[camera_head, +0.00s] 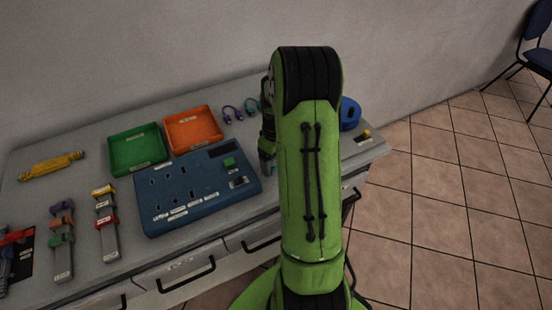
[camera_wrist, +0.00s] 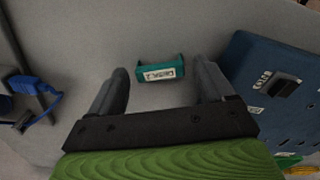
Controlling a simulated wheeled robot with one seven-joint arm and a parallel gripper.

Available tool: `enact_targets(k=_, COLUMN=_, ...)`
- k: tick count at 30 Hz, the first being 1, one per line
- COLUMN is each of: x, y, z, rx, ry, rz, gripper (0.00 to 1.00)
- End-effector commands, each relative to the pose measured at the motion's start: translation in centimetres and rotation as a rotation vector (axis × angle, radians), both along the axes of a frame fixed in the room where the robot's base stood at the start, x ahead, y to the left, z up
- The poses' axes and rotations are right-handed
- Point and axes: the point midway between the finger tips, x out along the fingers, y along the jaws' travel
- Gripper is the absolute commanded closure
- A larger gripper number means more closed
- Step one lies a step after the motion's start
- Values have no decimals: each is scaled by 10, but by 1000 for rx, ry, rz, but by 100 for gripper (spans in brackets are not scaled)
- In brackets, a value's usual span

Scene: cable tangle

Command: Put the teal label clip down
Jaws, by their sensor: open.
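The teal label clip (camera_wrist: 160,72) lies on the grey tabletop, its white label facing my wrist camera; the print is too small to read surely. It sits between and slightly beyond the fingertips of my gripper (camera_wrist: 162,80), with clear gaps on both sides. My gripper is open and holds nothing. In the head view my gripper (camera_head: 266,150) is low over the table, just right of the blue panel, partly hidden by my arm. Only a small teal patch (camera_head: 273,170) shows beside it there.
The blue panel (camera_head: 196,190) is close on the gripper's left in the head view. Green (camera_head: 113,156) and orange (camera_head: 219,131) trays stand behind it. A blue round object (camera_head: 350,113) is right of my arm. A blue cable (camera_wrist: 38,85) shows at the wrist view's left.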

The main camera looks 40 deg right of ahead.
Motion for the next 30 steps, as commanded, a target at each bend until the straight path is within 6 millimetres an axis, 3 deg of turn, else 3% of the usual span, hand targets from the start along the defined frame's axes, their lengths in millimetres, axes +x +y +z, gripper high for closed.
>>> enact_targets(k=12, x=1, y=-1, z=103, rx=-4, ry=-4, rz=-1, gripper=18)
enact_targets(k=19, x=1, y=6, z=129, rx=-8, ry=-10, rz=2, gripper=18)
enact_targets(k=22, x=-2, y=35, z=157, rx=-38, ry=-50, rz=0, gripper=18)
enact_targets(k=25, x=-17, y=85, z=194, rx=-72, ry=-125, rz=-12, gripper=18)
enact_targets(k=30, x=-72, y=167, z=237, rx=-80, ry=-289, rz=-47, gripper=18)
